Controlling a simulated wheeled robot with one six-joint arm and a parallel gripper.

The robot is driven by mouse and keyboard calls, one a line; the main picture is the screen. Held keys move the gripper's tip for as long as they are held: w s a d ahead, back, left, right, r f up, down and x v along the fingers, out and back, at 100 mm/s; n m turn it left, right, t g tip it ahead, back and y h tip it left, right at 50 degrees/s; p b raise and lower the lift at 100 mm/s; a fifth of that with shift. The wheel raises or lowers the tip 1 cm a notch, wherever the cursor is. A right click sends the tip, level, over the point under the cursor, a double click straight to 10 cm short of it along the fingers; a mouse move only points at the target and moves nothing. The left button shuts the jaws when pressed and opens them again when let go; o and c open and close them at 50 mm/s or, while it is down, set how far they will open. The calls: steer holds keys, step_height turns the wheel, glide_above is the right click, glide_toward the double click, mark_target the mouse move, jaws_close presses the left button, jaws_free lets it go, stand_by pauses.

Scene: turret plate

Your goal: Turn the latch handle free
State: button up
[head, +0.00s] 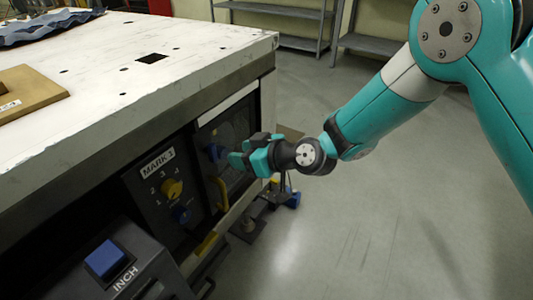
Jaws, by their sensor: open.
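My gripper (240,160), teal and black, reaches from the right to the front of a dark door panel (236,130) under the bench top. It is open, and nothing shows between its fingers. A blue handle-like part (214,152) is on the door just left of the fingertips; it looks like the latch handle. The gripper partly hides the door around it. I cannot tell whether the fingers touch the blue part. A yellow upright handle (222,192) is on the door below the gripper.
A panel marked MARK 1 (158,163) has a yellow knob (172,188) and a blue knob (181,214). A console with a blue INCH button (105,259) stands at front left. The white bench top (185,65) overhangs the panels. The floor at right is open.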

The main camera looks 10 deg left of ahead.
steer(key=v, duration=0.7)
steer(key=shift+d, duration=0.1)
steer(key=s+d+r+m+g+h, duration=0.2)
steer(key=s+d+r+m+h, duration=0.3)
steer(key=s+d, duration=0.55)
steer(key=s+d+r+m+g+h, duration=0.1)
steer(key=s+d+r+g+h, duration=0.2)
steer(key=s+d+r, duration=0.6)
step_height(320, 180, up, 16)
steer(key=s+d+p, duration=0.2)
steer(key=p, duration=1.4)
steer(key=shift+d+f+p, duration=0.15)
steer(key=shift+f+p, duration=0.1)
steer(key=shift+p, duration=0.15)
